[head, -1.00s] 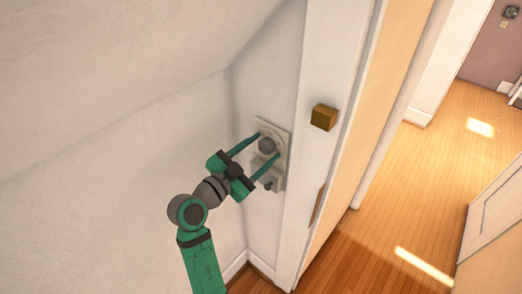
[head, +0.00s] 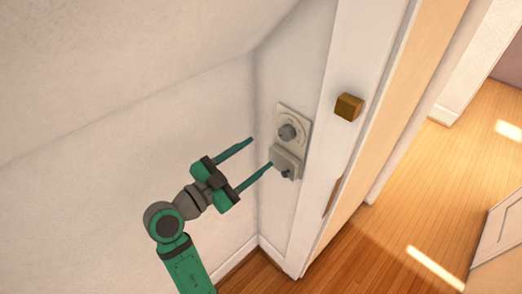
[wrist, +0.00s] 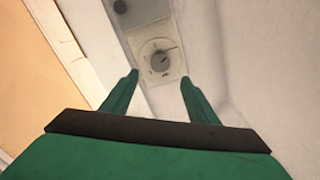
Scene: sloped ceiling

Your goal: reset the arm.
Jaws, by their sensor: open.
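My gripper (head: 261,153) is open and empty, its two green fingers apart and pointing at the wall. In front of it a pale wall plate (head: 305,118) carries a round grey knob (head: 287,132). A box with a small dark knob (head: 286,173) sits just below it. In the head view the fingertips end left of the plate, the lower one near the box. In the wrist view my gripper (wrist: 160,80) has the dial knob (wrist: 161,62) beyond and between its fingertips, with nothing held.
A white door frame (head: 345,60) with a brass block (head: 348,107) stands right of the plate. The sloped ceiling (head: 120,60) and white wall (head: 110,170) are at left. Open wooden floor (head: 440,190) lies beyond the doorway at right.

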